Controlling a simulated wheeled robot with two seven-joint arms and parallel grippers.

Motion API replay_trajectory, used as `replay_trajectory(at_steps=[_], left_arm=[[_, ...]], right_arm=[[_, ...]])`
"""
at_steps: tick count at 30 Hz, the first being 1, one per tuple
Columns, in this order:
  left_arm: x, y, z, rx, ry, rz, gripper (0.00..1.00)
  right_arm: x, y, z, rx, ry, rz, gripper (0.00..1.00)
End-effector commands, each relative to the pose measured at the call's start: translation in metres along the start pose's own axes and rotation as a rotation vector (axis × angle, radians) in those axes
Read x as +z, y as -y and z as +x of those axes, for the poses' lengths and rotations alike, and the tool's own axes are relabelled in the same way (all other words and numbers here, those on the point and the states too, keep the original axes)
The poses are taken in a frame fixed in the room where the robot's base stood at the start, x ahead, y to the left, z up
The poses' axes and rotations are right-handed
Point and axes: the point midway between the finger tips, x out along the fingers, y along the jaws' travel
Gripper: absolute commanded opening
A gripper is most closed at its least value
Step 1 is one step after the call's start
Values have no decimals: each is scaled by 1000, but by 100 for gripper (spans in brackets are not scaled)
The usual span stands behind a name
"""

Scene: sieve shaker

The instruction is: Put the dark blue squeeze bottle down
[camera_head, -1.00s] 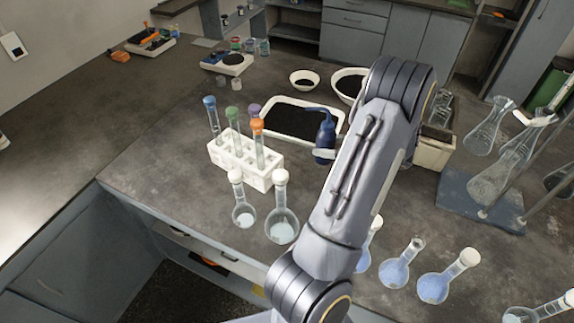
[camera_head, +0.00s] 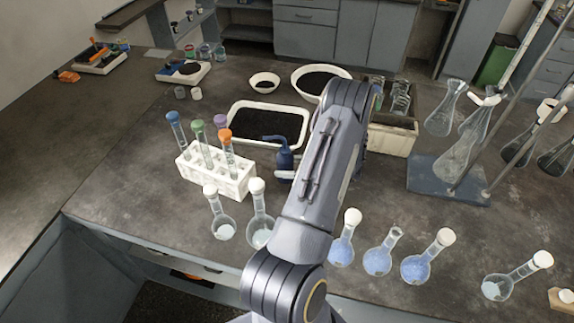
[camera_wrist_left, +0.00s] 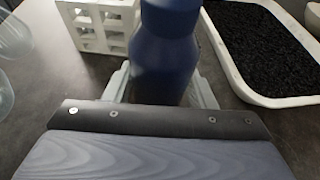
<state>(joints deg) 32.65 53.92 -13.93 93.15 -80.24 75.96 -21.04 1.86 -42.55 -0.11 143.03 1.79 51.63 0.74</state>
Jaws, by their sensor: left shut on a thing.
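The dark blue squeeze bottle (camera_head: 284,158) is upright, with its bent nozzle pointing left, between the white test tube rack (camera_head: 241,187) and my left arm. My left gripper (camera_head: 285,175) is shut around its body. In the left wrist view, the bottle (camera_wrist_left: 165,50) stands between the two fingers of my left gripper (camera_wrist_left: 160,85). Its base is hidden by the gripper, so I cannot tell whether it touches the bench (camera_head: 130,165). My right gripper is not in view.
A white tray of dark grains (camera_head: 235,112) lies just behind the bottle. Flasks with white stoppers (camera_head: 257,205) stand in front, on both sides of my arm. A stand with a blue base (camera_head: 425,180) is at the right. The bench left of the rack is clear.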

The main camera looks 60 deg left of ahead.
Motion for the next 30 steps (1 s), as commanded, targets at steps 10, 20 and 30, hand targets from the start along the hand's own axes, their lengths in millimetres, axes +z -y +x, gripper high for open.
replay_trajectory(at_steps=[10,20,30], left_arm=[[-2,0,0,-1,-1,0,54],[-2,0,0,-1,0,0,72],[-2,2,-28,-6,-2,-1,72]], right_arm=[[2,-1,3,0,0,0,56],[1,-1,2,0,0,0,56],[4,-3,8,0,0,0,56]])
